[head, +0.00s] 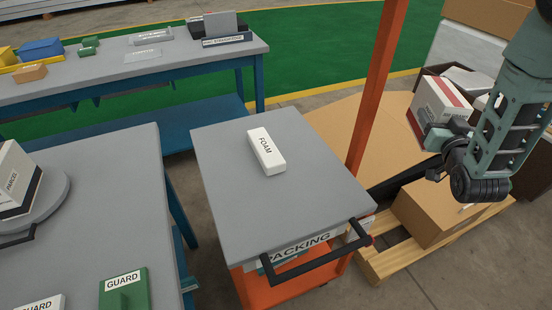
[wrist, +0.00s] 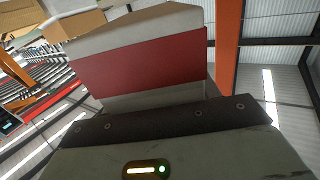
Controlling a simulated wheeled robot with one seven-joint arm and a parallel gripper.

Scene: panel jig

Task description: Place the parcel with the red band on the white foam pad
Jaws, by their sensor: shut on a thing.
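The parcel with the red band (head: 440,103) is a white box at the right of the head view. My gripper (head: 436,136) is shut on it and holds it up above the cardboard boxes. In the wrist view the parcel (wrist: 145,65) fills the upper middle, its red band facing the camera; the fingers themselves are mostly hidden. The white foam pad (head: 266,151), marked FOAM, lies on the grey top of the packing cart, left of my gripper and well apart from it. Nothing lies on the pad.
An orange post (head: 378,90) stands between the cart (head: 225,185) and the parcel. The cart has a black handle (head: 315,255) at its front. Cardboard boxes (head: 440,212) stand on a pallet below my arm. Another parcel (head: 16,178) sits on a grey turntable at far left.

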